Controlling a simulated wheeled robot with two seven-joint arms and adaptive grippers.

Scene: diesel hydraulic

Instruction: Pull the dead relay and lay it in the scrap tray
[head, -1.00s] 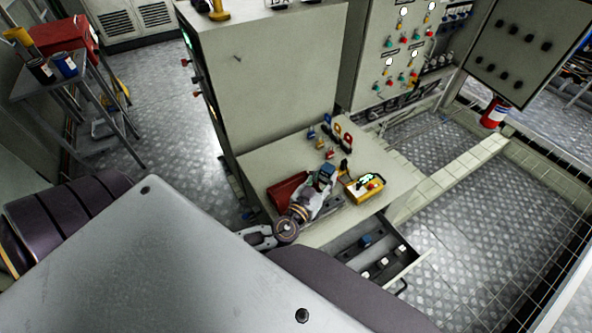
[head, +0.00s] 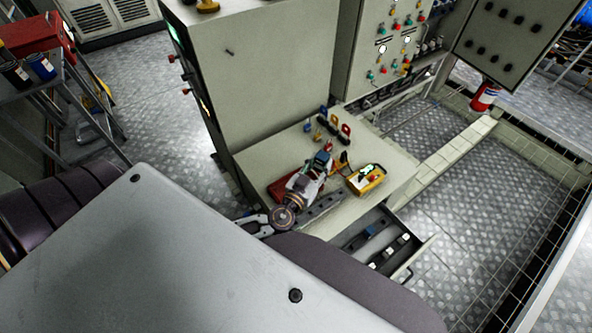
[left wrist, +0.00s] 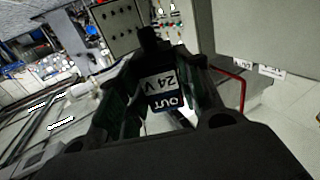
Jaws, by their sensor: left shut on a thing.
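My left gripper (head: 316,172) is over the worktop, shut on a small dark block with a blue part, the relay (head: 322,157). In the left wrist view the relay (left wrist: 165,92) sits between the two fingers, and its white and blue label reads "24 V OUT". A red tray-like object (head: 280,187) lies on the worktop to the left of the gripper, partly hidden by it. I cannot tell for certain that it is the scrap tray. My right gripper is not in view.
Colored upright pieces (head: 335,127) stand behind. An open drawer (head: 424,250) below holds a blue-topped block (head: 371,231) and white-topped ones. A tall cabinet (head: 262,85) stands behind.

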